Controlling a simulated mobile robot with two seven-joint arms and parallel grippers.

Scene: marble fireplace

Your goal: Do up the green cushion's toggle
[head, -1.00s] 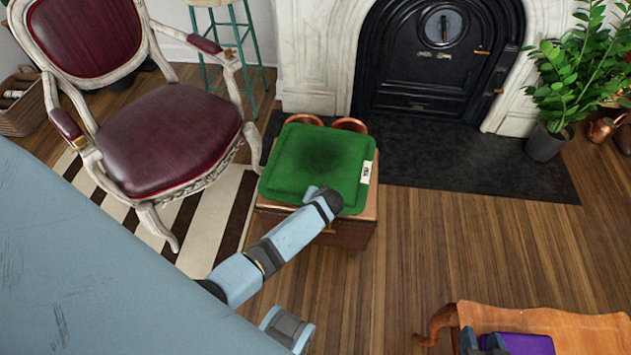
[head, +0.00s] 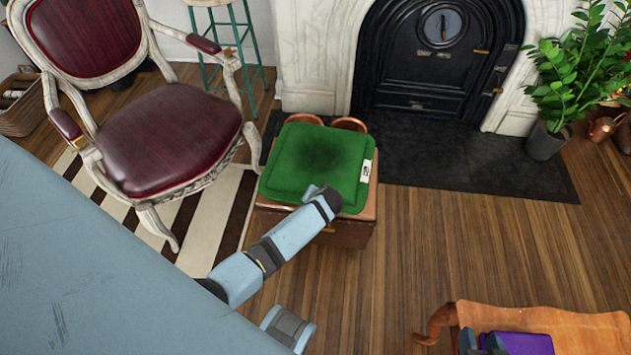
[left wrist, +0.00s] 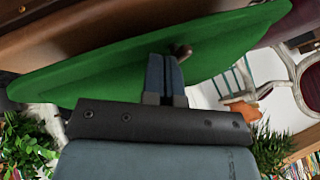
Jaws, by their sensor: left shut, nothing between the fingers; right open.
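The green cushion (head: 318,160) lies flat on a small wooden chest (head: 345,232) in front of the fireplace. A white label shows at its right edge. In the left wrist view the cushion (left wrist: 95,75) fills the upper middle. My left gripper (left wrist: 165,62) is shut and empty, with its fingertips in front of the cushion. A small brown piece (left wrist: 183,50), perhaps the toggle, shows just by the fingertips; I cannot tell if they touch. In the head view my left arm hides the cushion's front edge. My right gripper (head: 483,343) is open at the bottom right, by a purple item (head: 520,344).
The purple item lies on an orange-brown wooden table (head: 570,322). A red armchair (head: 165,135) stands left of the chest. Copper vessels (head: 349,124) sit behind the cushion. A potted plant (head: 548,140) is at the right. The floor right of the chest is clear.

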